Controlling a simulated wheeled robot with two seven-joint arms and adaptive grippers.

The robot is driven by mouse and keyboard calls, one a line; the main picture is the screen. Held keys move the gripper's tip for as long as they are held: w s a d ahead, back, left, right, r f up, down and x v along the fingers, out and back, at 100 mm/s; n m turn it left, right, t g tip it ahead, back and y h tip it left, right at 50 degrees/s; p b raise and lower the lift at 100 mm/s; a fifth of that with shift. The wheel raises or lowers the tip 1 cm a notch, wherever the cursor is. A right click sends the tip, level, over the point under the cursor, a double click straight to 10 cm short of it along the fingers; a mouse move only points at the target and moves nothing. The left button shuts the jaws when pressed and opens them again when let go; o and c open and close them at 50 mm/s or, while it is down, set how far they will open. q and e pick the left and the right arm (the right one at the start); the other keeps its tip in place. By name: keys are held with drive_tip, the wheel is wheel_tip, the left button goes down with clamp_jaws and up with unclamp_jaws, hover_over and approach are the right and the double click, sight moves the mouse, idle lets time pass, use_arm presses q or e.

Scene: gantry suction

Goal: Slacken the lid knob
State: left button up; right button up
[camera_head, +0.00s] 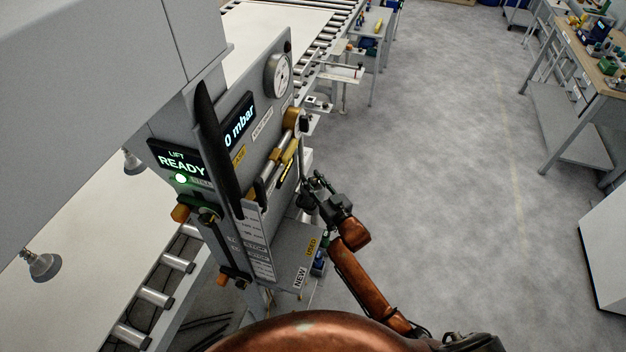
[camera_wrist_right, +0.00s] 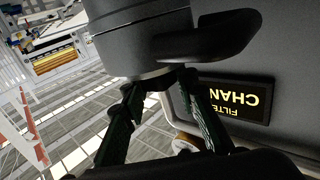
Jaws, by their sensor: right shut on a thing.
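My right gripper (camera_head: 320,192) is beside the right edge of the upright control panel (camera_head: 262,225) in the head view. In the right wrist view its two fingers (camera_wrist_right: 160,90) reach up to the underside of a grey round body with a dark rim, which I take to be the lid knob (camera_wrist_right: 140,45). The fingers are shut on it, one at each side. The exact contact is partly hidden by the fingertips. In the head view I cannot make the knob out behind the gripper. My left gripper is not in view.
A black curved handle (camera_wrist_right: 215,38) sticks out close to the fingers. A display (camera_wrist_right: 232,100) with yellow letters is beside them. The panel carries a gauge (camera_head: 278,74), a green lamp (camera_head: 181,179) and a READY display (camera_head: 180,162). Open floor (camera_head: 450,180) lies to the right.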

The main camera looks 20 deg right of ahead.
drive_tip(key=shift+d+n+g+y, duration=0.15)
drive_tip(key=shift+n+g+y, duration=0.25)
drive_tip(key=shift+n+y, duration=0.65)
drive_tip(key=shift+w+n+g+y, duration=0.1)
drive_tip(key=shift+n+g+y, duration=0.35)
drive_tip(key=shift+y, duration=0.6)
drive_tip(key=n+g+y+b, duration=0.2)
drive_tip(key=y, duration=0.1)
drive_tip(key=shift+f+b, duration=0.15)
drive_tip(key=shift+b, duration=0.25)
drive_tip(key=shift+n+g+y+b, duration=0.9)
drive_tip(key=shift+g+b, duration=0.05)
drive_tip(key=shift+b, duration=0.1)
drive_tip(key=o, duration=1.2)
